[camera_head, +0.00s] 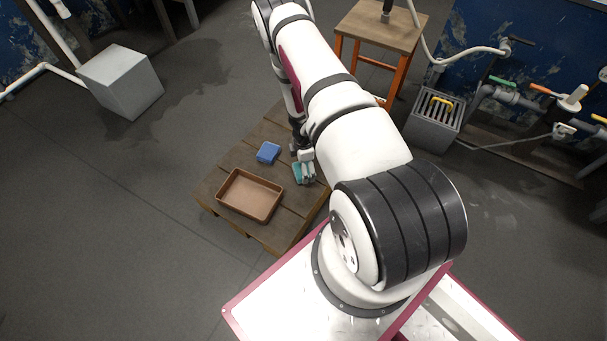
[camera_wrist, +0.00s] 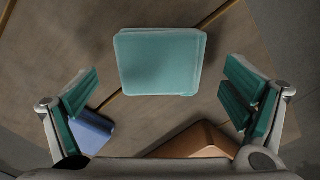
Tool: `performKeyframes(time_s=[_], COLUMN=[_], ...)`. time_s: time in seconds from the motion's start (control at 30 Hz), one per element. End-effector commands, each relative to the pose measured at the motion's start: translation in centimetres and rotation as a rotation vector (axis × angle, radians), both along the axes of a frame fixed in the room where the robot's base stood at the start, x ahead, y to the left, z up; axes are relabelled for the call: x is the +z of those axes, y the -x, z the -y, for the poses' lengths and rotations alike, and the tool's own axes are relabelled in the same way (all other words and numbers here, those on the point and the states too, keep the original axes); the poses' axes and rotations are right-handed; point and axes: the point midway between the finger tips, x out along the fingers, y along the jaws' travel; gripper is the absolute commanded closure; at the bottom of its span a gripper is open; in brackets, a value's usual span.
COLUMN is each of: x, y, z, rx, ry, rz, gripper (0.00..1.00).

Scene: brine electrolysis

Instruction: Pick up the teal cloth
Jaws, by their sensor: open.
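The teal cloth (camera_wrist: 160,64) is a folded, rounded square lying on the wooden pallet-like table. In the wrist view it lies ahead of my gripper (camera_wrist: 160,105), centred between the two teal-padded fingers, which stand apart on either side without touching it. In the head view my gripper (camera_head: 304,165) is low over the table, and the cloth (camera_head: 304,176) shows only in part at its fingers. My gripper is open and empty.
A grey drain box (camera_head: 434,121) and an orange-legged stool (camera_head: 381,27) stand behind to the right. A pale cube (camera_head: 121,80) sits on the floor at left.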

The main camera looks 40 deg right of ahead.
Motion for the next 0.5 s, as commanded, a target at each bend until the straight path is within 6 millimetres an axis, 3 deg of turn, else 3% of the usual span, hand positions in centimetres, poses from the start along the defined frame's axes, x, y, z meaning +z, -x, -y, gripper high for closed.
performKeyframes(time_s=[0.1, 0.33, 0.5], x=[-1.43, -1.36, -1.36], y=[0.06, 0.01, 0.01], z=[-0.02, 0.0, -0.02], rx=[0.001, 0.001, 0.001], ry=[0.0, 0.0, 0.0], rz=[-0.001, 0.0, 0.0], gripper=[0.06, 0.06, 0.44])
